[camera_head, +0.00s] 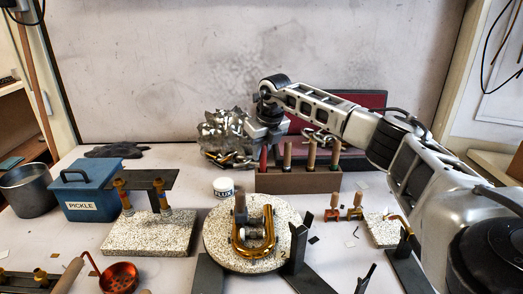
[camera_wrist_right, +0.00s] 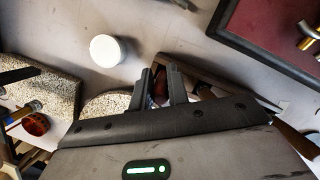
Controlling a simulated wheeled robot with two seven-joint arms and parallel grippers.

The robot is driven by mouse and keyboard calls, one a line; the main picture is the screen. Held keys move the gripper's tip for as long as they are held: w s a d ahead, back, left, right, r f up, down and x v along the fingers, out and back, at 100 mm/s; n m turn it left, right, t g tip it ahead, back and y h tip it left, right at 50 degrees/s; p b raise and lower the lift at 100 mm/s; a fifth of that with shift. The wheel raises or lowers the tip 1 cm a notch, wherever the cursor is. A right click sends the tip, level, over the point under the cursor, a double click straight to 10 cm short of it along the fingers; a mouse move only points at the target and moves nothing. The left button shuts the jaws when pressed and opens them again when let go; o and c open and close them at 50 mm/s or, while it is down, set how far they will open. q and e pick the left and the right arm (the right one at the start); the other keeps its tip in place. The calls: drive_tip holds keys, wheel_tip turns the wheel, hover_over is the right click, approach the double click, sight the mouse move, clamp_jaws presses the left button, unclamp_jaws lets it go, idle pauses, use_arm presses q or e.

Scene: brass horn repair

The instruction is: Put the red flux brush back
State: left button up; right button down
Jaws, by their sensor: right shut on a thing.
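My right gripper (camera_head: 264,138) reaches in from the right and is over the left end of a brown wooden rack (camera_head: 298,182). It is shut on the red flux brush (camera_head: 263,158), whose red handle shows just below the fingers, roughly upright. In the right wrist view a dark reddish piece of the brush (camera_wrist_right: 160,86) shows between the fingers (camera_wrist_right: 163,84). The brush's lower end is hidden at the rack, so I cannot tell whether it sits in a hole. Several wooden-handled tools (camera_head: 310,156) stand in the rack to the right. My left gripper is not in view.
A white flux jar (camera_head: 223,187) stands left of the rack. A round speckled slab (camera_head: 216,240) with a brass U-shaped tube (camera_head: 254,246) is in front. A blue pickle box (camera_head: 88,192) stands at left.

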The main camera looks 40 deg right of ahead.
drive_tip(key=shift+f, duration=0.1)
drive_tip(key=c, duration=1.4)
unclamp_jaws()
drive_tip(key=shift+o, duration=0.2)
drive_tip(key=v, duration=1.2)
